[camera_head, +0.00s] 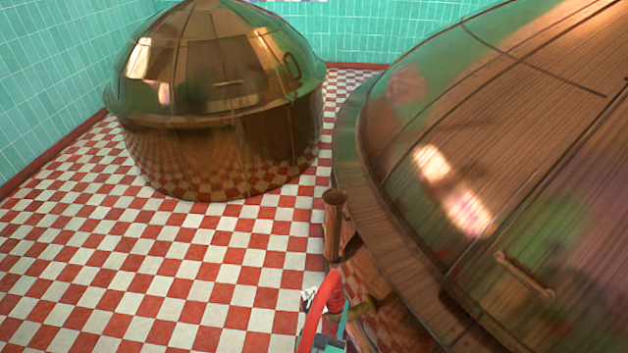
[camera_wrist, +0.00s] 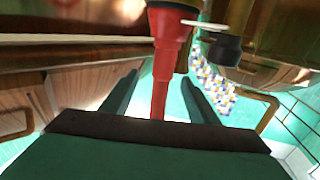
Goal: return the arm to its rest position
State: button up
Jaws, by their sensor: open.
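My gripper (camera_wrist: 160,78) shows in the wrist view with its two teal fingers apart. A red tapered piece (camera_wrist: 163,60) stands in the gap between the fingers in that picture; I cannot tell whether they touch it. In the head view teal parts of my gripper (camera_head: 330,343) show at the bottom edge, beside a curved red piece (camera_head: 316,312) next to the near kettle. Most of my arm is out of view.
The large near copper kettle (camera_head: 500,150) fills the right side, with a handle (camera_head: 524,274) and an upright copper pipe (camera_head: 334,225) at its left edge. Another copper kettle (camera_head: 215,90) stands further back. The red and white checked floor (camera_head: 130,265) is clear at left.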

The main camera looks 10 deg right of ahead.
jog(key=s+a+r+n+y, duration=0.15)
jog(key=s+a, duration=0.25)
jog(key=s, duration=0.6)
jog(key=s+a+r+n+y, duration=0.1)
jog(key=s+a+r+y, duration=0.2)
jog(key=s, duration=0.7)
jog(key=s+a+r+n+g+y, duration=0.1)
jog(key=s+a+r+n+y, duration=0.1)
jog(key=s+r, duration=0.9)
jog(key=s+a+y, duration=0.1)
jog(key=s+a, duration=0.1)
jog(key=s, duration=0.2)
jog(key=shift+s, duration=0.2)
jog(key=shift+w+d+r, duration=0.1)
jog(key=shift+c, duration=0.4)
